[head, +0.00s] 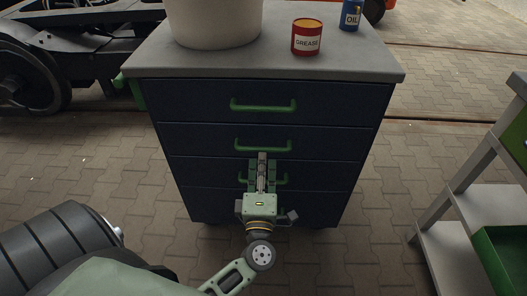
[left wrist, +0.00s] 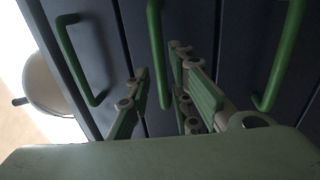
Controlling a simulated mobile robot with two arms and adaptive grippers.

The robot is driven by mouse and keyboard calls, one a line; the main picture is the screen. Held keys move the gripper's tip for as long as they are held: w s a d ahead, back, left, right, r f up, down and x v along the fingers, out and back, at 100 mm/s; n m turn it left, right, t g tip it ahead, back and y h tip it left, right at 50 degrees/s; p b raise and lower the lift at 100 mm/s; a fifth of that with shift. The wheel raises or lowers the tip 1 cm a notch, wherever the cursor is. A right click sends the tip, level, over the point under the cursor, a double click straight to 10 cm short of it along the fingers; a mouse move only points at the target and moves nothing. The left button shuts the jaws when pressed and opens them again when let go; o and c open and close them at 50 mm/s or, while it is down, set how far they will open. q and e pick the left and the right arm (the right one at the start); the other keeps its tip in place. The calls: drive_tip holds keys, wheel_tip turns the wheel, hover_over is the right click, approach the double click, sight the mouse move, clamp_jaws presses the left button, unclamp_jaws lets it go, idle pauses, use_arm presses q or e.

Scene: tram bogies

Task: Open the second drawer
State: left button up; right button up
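The dark blue cabinet (head: 170,105) has a stack of drawers with green bar handles, all shut. The second drawer (head: 205,138) has its handle (head: 262,148) in front of my left gripper. My left gripper (head: 262,157) points at the cabinet with its fingertips at or just below that handle. In the left wrist view the open fingers (left wrist: 160,68) stand on either side of the middle handle (left wrist: 157,40), with a gap showing. Contact cannot be told. My right gripper is not in view.
A white bucket (head: 214,22), a red grease can (head: 307,37) and a blue oil can (head: 351,14) stand on the cabinet top. A grey shelf unit (head: 455,195) stands at the right. Paved floor (head: 385,190) is clear between it and the cabinet.

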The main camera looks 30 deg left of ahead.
sight(263, 149)
use_arm(q)
drive_tip(key=x, duration=0.5)
drive_tip(key=shift+w, duration=0.25)
clamp_jaws()
